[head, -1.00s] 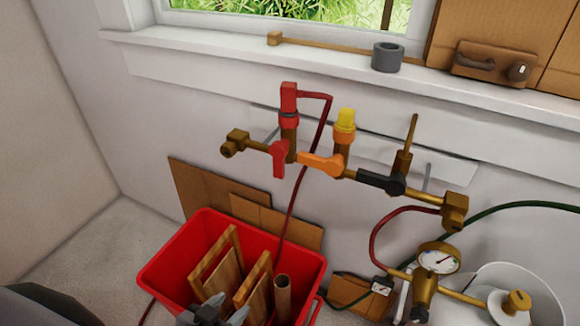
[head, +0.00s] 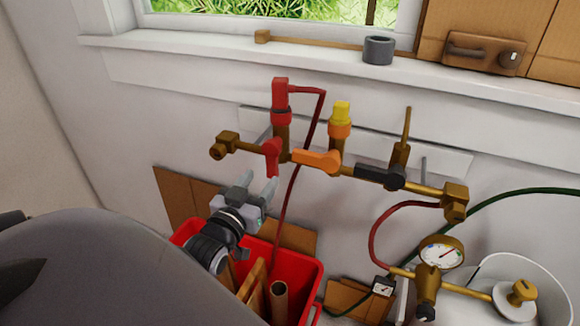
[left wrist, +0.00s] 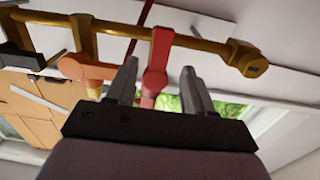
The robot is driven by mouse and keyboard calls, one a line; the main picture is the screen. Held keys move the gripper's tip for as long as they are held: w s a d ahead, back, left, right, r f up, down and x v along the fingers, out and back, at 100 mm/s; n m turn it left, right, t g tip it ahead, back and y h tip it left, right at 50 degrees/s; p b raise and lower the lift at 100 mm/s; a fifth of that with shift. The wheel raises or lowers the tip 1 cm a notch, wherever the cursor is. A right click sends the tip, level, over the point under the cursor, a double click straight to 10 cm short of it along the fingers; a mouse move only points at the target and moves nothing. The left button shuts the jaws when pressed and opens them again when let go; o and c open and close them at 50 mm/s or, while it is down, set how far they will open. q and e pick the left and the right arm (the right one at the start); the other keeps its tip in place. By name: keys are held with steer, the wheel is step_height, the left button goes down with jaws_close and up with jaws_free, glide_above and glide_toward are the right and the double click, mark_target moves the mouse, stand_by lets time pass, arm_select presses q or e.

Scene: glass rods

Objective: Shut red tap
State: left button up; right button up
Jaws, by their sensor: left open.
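The red tap (head: 272,156) is on the brass pipe below the window, left of the other taps. Its handle hangs down across the pipe. My left gripper (head: 259,182) is open and empty just below the handle, fingers pointing up toward it. In the left wrist view the red handle (left wrist: 156,72) shows between the two fingertips of the left gripper (left wrist: 159,68); I cannot tell whether they touch it. My right gripper is not in view.
The orange tap handle (head: 316,159) and black tap handle (head: 378,178) lie along the pipe to the right. A red hose (head: 291,205) hangs beside the red tap. A red crate (head: 301,268) with wooden pieces stands below. A pressure gauge (head: 440,252) is at the lower right.

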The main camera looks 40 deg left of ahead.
mark_target(271, 167)
arm_select(q)
steer(key=shift+x, duration=3.5)
steer(key=shift+c, duration=0.3)
jaws_close()
